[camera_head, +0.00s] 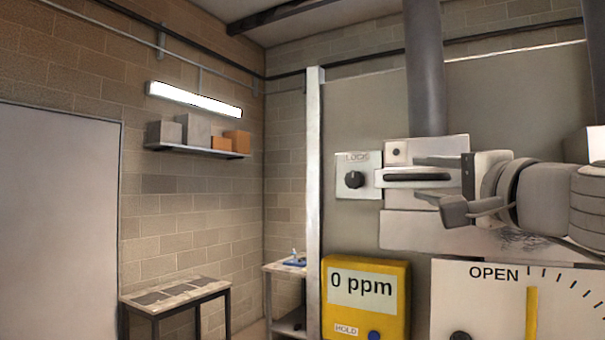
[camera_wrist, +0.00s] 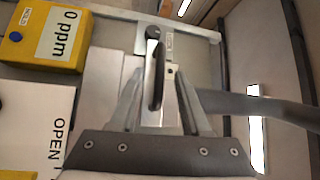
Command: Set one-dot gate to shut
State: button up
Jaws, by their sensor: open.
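The one-dot gate is a pale plate with a single dark dot (camera_head: 397,152) on the wall panel, below a thick grey pipe. Its dark bar handle (camera_head: 418,177) lies horizontal in the head view. In the wrist view the handle (camera_wrist: 158,75) runs lengthwise between the fingers, with the dot (camera_wrist: 170,71) beside it. My gripper (camera_head: 424,180) is open, one finger above and one below the handle. In the wrist view gaps show between the fingers of my gripper (camera_wrist: 160,88) and the handle. Whether either finger touches it is unclear. My gripper hides part of the plate.
A LOCK plate with a round black knob (camera_head: 354,180) sits just left of the gate. Below are a yellow meter reading 0 ppm (camera_head: 366,300) and a white dial (camera_head: 480,300) marked OPEN with a yellow pointer (camera_head: 531,315). A vertical pipe (camera_head: 425,70) rises above the gate.

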aim_at(417, 178)
jog(key=shift+x, duration=1.9)
grip_shut()
